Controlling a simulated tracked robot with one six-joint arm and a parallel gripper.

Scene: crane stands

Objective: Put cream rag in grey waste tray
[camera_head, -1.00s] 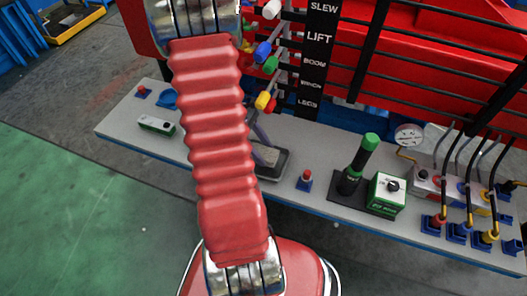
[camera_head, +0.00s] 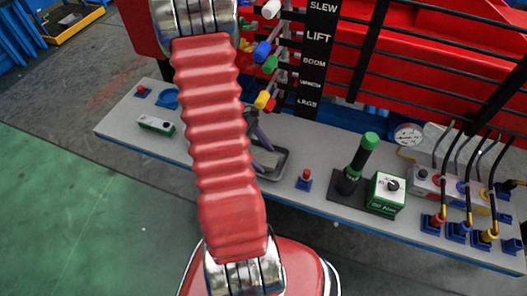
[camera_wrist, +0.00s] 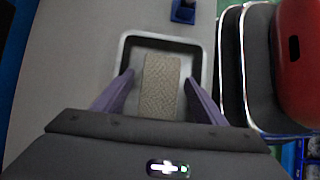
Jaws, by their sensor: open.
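The cream rag (camera_wrist: 160,86) is a woven beige strip lying inside the grey waste tray (camera_wrist: 160,38), near its middle. The tray also shows in the head view (camera_head: 284,163), on the bench, partly hidden behind my red arm; a pale patch of the rag (camera_head: 264,158) shows in it. My gripper (camera_wrist: 158,77) is open, with one purple finger on either side of the rag and nothing held between them. In the head view, my gripper (camera_head: 258,132) is just above the tray. The rag's near end is hidden by the gripper body in the wrist view.
A red button on a blue base (camera_head: 304,181) stands right of the tray. Further right are a green-topped lever (camera_head: 358,165), a green-and-white box (camera_head: 386,194) and hoses. Colored lever knobs (camera_head: 265,100) hang behind.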

